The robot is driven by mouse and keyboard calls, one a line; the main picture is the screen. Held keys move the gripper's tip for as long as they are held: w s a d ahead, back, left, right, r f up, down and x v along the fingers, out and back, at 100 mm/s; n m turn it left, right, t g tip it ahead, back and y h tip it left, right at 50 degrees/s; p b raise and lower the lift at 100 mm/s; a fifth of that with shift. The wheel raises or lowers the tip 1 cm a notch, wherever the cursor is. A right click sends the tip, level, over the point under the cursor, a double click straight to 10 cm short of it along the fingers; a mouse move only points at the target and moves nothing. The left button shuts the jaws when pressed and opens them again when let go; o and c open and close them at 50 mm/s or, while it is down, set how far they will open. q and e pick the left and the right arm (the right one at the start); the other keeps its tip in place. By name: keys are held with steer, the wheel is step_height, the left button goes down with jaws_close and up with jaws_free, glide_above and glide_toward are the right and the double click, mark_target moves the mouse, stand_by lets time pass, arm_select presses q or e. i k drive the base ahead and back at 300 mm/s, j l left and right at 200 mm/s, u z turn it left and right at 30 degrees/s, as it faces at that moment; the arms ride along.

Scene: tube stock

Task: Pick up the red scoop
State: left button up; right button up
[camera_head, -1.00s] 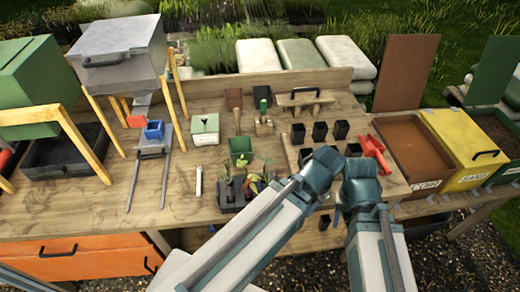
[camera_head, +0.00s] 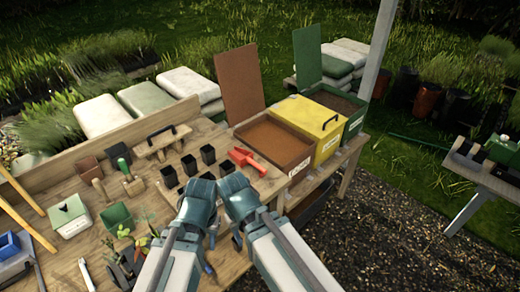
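The red scoop (camera_head: 247,160) lies at the right end of the wooden bench, between the small black pots and the brown bin. It is fully visible and nothing holds it. My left gripper (camera_head: 199,203) is at the end of the arm on the left, below and left of the scoop in the picture. My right gripper (camera_head: 237,198) is beside it, just below the scoop in the picture. Both look apart from the scoop. The wrists hide the fingers, so I cannot tell whether either gripper is open or shut.
Several black pots (camera_head: 208,155) stand left of the scoop. The open brown bin (camera_head: 274,143) and the yellow bin (camera_head: 310,120) stand to its right. Gravel lies beyond the bench's right edge.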

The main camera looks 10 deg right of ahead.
mark_target(242, 157)
steer(key=u, duration=0.35)
steer(key=l+u, duration=0.15)
steer(key=u, duration=0.2)
steer(key=l+u, duration=0.1)
steer(key=u, duration=0.25)
steer(key=l+u, duration=0.35)
steer(key=l, duration=0.2)
steer(key=k+l+u, duration=0.1)
steer(key=l+u, duration=0.25)
steer(key=l, duration=0.25)
steer(key=k+l+u, duration=0.1)
steer(key=l+u, duration=0.25)
steer(key=l, duration=0.2)
steer(key=k+l, duration=0.15)
steer(key=l, duration=0.25)
steer(key=k+l, duration=0.15)
steer(key=l, duration=0.2)
steer(key=k+l, duration=0.1)
steer(key=l, duration=0.3)
steer(key=k+l+u, duration=0.1)
steer(key=l, duration=0.25)
steer(key=k, duration=0.05)
